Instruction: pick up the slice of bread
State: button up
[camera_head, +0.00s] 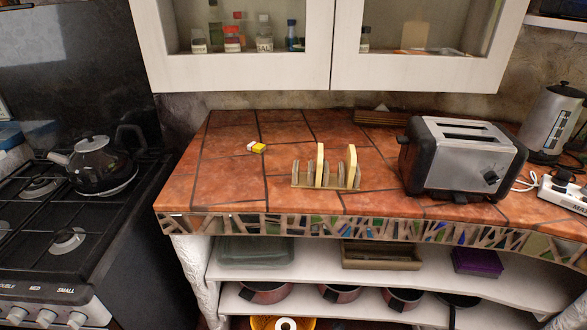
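Two pale yellow slices of bread stand upright in a toast rack (308,183) on the tiled counter (230,185). One slice of bread (320,165) is near the middle of the rack. The other slice of bread (352,168) is toward its right end. Both are seen nearly edge-on, with their lower parts between the rack's dividers. My gripper is not in view.
A silver and black toaster (462,160) stands right of the rack, with a kettle (552,120) and power strip (565,190) beyond. White cabinets (240,75) hang above. A stove with a black kettle (95,165) is at left.

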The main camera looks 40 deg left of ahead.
aim_at(320, 152)
jog(key=u, duration=1.45)
jog(key=i, duration=0.5)
jog(key=k, duration=0.65)
jog(key=u, duration=0.2)
jog(key=i, duration=0.65)
jog(key=z, duration=0.05)
